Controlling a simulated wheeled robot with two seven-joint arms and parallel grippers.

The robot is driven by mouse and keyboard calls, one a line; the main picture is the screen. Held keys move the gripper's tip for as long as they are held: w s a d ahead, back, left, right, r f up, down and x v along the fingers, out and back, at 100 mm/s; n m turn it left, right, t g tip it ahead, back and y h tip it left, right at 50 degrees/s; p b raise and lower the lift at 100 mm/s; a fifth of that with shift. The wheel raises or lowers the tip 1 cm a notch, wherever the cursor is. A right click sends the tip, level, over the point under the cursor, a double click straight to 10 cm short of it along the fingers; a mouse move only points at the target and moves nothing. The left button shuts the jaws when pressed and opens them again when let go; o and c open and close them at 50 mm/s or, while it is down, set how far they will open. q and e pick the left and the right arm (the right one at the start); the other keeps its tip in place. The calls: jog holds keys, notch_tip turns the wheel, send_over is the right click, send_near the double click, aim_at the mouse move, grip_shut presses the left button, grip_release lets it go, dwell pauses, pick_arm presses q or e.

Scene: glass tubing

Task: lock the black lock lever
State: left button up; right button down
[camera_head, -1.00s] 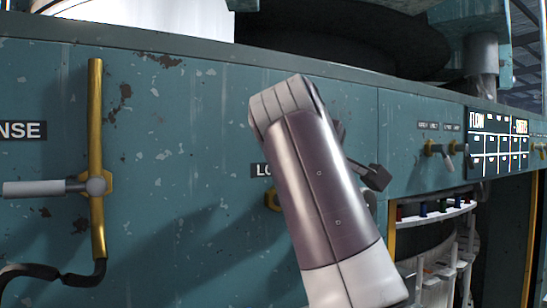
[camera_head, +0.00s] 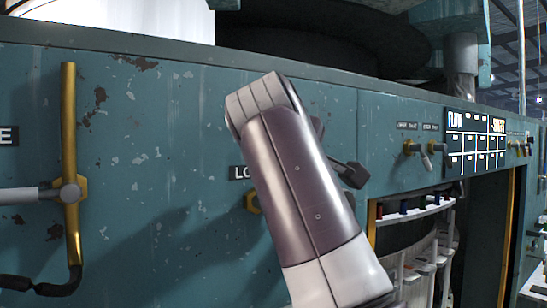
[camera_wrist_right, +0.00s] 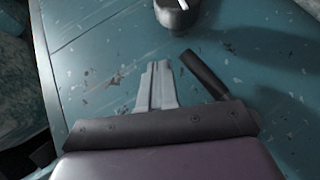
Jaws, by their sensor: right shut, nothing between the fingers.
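My right arm covers the spot beside the partly hidden "LO…" label (camera_head: 240,172) in the head view, and its gripper is hidden there. A dark block on a thin stem (camera_head: 352,174) shows past the arm's right side and looks like the black lock lever's end. In the right wrist view my right gripper (camera_wrist_right: 157,78) is shut and empty, its pale fingers together over the teal panel. A black bar (camera_wrist_right: 205,75), likely the lever, lies slanted just right of the fingers; whether they touch is unclear. My left gripper is out of view.
A brass pipe (camera_head: 69,110) with a grey handle (camera_head: 22,195) stands on the panel at left. A brass fitting (camera_head: 252,201) sits under the label. Small valves (camera_head: 420,150) and a lit display (camera_head: 476,140) are at right. A dark round knob (camera_wrist_right: 175,16) tops the wrist view.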

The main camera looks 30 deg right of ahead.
pick_arm(q)
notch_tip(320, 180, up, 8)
jog(key=p, duration=0.6)
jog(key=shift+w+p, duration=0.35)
jog(key=shift+p, duration=0.05)
pick_arm(e)
jog(key=s+r, duration=0.5)
jog(key=r, duration=0.5)
jog(key=shift+a+r, duration=0.3)
jog(key=shift+r, duration=0.1)
